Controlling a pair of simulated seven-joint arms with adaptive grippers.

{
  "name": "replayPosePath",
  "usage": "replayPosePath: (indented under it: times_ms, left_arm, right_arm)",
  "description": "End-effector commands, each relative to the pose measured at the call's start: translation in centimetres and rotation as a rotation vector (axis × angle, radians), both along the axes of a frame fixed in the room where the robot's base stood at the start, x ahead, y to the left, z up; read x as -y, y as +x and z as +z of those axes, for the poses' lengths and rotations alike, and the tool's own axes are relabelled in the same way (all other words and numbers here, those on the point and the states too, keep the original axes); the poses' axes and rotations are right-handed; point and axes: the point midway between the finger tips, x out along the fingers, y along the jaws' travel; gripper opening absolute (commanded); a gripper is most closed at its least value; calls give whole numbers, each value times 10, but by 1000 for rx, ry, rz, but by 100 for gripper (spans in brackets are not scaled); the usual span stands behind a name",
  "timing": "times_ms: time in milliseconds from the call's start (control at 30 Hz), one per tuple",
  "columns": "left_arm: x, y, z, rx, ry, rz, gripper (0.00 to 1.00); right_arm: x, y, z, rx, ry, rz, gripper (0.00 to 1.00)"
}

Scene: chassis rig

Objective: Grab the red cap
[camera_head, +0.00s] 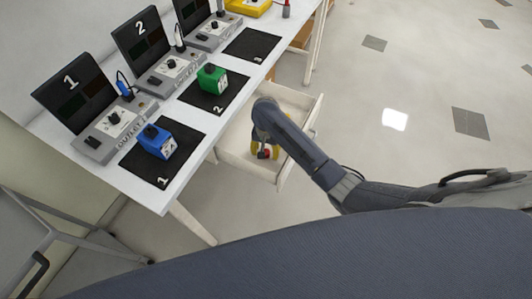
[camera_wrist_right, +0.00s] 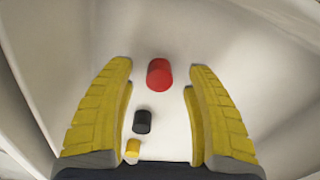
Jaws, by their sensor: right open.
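The red cap (camera_wrist_right: 159,73) is a small cylinder lying in the open drawer. In the right wrist view it sits between and just beyond the tips of my right gripper (camera_wrist_right: 160,75). The yellow fingers are spread apart and hold nothing. In the head view my right gripper (camera_head: 264,151) reaches down into the drawer (camera_head: 292,125), and a bit of the red cap (camera_head: 264,153) shows by its fingers. My left gripper is not in view.
A black cylinder (camera_wrist_right: 142,121) and a smaller yellow one (camera_wrist_right: 132,148) lie in the drawer near the left finger. Drawer walls surround the gripper. The table above holds a blue box (camera_head: 157,141), a green box (camera_head: 212,79) and numbered stations.

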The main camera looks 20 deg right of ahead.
Motion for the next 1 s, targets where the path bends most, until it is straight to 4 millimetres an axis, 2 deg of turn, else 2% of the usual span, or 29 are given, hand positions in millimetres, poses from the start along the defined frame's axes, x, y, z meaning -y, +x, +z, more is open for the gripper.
replayPosePath:
  times_ms: [133,433,833,1000]
  left_arm:
    - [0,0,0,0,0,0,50]
    - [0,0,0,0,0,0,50]
    - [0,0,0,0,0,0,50]
    - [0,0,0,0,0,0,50]
  right_arm:
    - [0,0,-6,0,-1,0,54]
    - [0,0,-7,2,-1,1,54]
    - [0,0,-7,1,-1,0,7]
    - [0,0,-7,1,-1,0,4]
